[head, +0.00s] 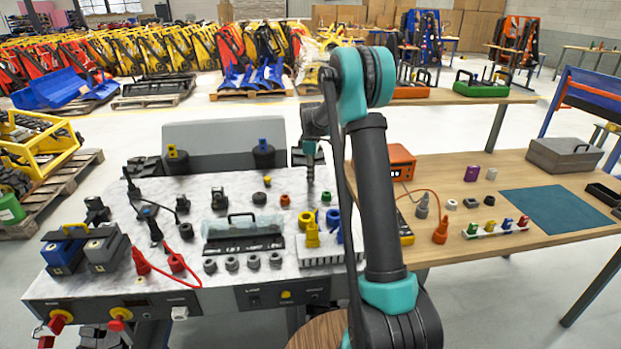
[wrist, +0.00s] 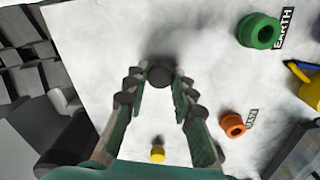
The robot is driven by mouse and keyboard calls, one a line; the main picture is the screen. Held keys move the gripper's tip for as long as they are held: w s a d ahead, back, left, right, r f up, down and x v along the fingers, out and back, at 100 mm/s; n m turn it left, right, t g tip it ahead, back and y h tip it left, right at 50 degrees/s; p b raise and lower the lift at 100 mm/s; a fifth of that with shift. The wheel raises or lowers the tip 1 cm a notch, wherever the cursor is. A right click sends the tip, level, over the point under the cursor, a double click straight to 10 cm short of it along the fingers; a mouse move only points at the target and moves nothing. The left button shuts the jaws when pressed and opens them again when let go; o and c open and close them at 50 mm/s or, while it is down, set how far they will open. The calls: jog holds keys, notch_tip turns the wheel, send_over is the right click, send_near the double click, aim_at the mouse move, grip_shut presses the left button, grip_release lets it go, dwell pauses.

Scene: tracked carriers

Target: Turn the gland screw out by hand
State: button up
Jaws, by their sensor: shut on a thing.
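My gripper (head: 311,178) points down over the back right part of the marble-topped bench. In the wrist view, its two fingers (wrist: 160,82) close around a small dark round piece (wrist: 160,70), which appears to be the gland screw. The piece sits between the fingertips, with a soft shadow on the pale top behind it. Its thread and whatever lies under it are hidden. In the head view the held piece is too small to make out clearly.
A green ring (wrist: 259,31) marked EARTH and an orange ring (wrist: 232,125) stand right of the fingers. A small yellow piece (wrist: 157,155) shows between them. A clear-covered black case (head: 243,236) and a white rack (head: 322,252) stand nearer the front. A wooden table (head: 470,185) adjoins at right.

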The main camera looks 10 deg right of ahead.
jog(key=n, duration=0.8)
jog(key=shift+n, duration=0.7)
jog(key=n, duration=0.3)
jog(key=shift+n, duration=0.3)
jog(key=n, duration=0.4)
jog(key=shift+n, duration=0.4)
jog(key=o, duration=0.9)
jog(key=shift+o, duration=0.2)
